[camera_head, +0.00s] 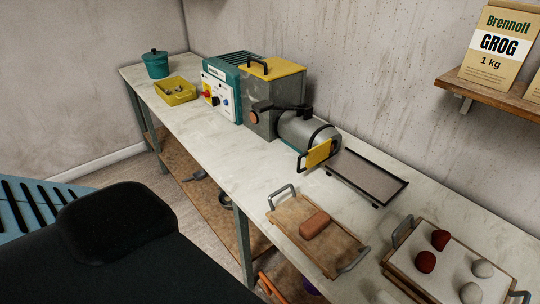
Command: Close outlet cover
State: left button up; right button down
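The clay machine (262,108) stands on the workbench against the wall, with a teal and white control box on its left and a grey barrel (303,130) pointing right and toward me. The outlet cover (318,153) is a yellow plate with a dark frame at the near end of the barrel. It looks set at an angle to the barrel's end, but its exact gap from the outlet is too small to tell. Neither of my grippers is in view.
A dark-framed tray (368,178) lies right of the outlet. A wooden tray (290,215) with a clay block (314,224) and another tray (405,258) with several clay balls stand nearer. A yellow bin (176,97) and green pot (155,65) are far left. The bench before the machine is clear.

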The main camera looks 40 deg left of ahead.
aim_at(315, 155)
jog(key=u, duration=0.95)
